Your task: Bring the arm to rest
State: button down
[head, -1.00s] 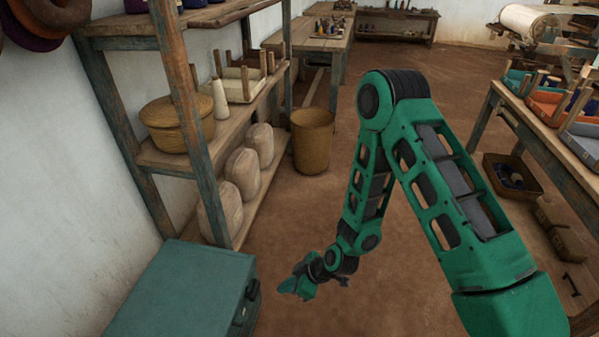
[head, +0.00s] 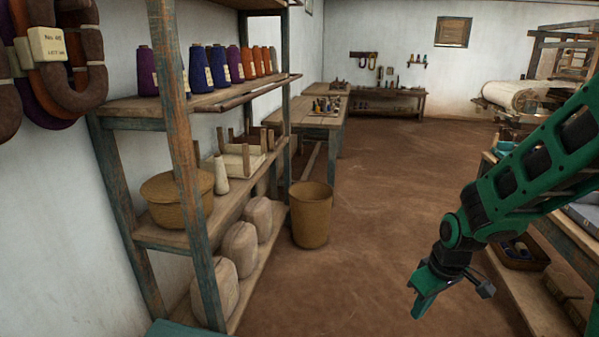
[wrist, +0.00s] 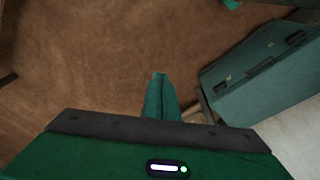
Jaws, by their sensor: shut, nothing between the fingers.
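My arm (head: 535,165) comes in from the right edge of the head view, bent downward at the wrist. My gripper (head: 420,305) hangs at its end over the brown floor, pointing down and to the left, in front of the right-hand workbench. In the wrist view my gripper's fingers (wrist: 160,88) are together with nothing between them, above bare floor.
A teal case (wrist: 255,85) shows in the wrist view. The middle floor (head: 370,200) is clear.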

jog(key=s+d+r+m, duration=0.3)
jog(key=s+d+r, duration=0.1)
jog(key=s, duration=0.3)
jog(key=s+d+r+m+g, duration=0.1)
jog(key=s+d+r+m, duration=0.3)
jog(key=s, duration=0.4)
jog(key=s+d+r+m, duration=0.4)
jog(key=s+r, duration=0.1)
jog(key=s, duration=0.2)
jog(key=shift+s+r+g+h, duration=0.15)
jog(key=shift+r+g+h, duration=0.15)
jog(key=shift+r, duration=0.1)
